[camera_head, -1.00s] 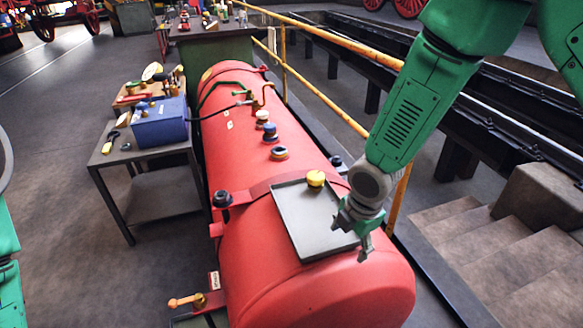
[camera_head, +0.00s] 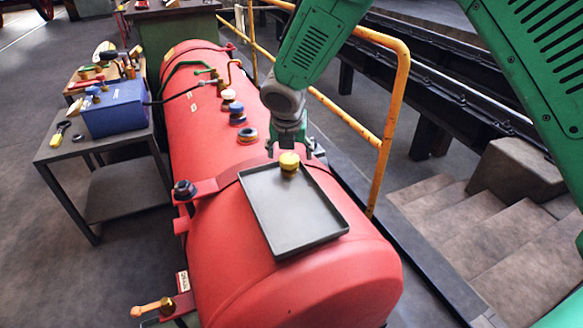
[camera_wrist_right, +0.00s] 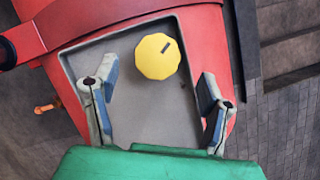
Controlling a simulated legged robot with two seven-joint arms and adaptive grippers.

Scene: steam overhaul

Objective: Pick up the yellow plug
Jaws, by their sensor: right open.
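The yellow plug (camera_head: 289,161) stands on the grey tray (camera_head: 300,221) near its far end, on top of the red boiler. My right gripper (camera_head: 291,149) is just behind the plug in the head view, pointing down. In the right wrist view the yellow plug (camera_wrist_right: 157,56) lies ahead of the spread fingers of my right gripper (camera_wrist_right: 155,95), roughly centred between them. The fingers are open and empty, and no contact with the plug shows. My left gripper is not in view.
The red boiler (camera_head: 290,290) carries several fittings along its top. A side table with a blue box (camera_head: 115,107) stands at left. A yellow railing (camera_head: 388,130) runs close along the boiler's right side, with steps (camera_head: 470,220) beyond.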

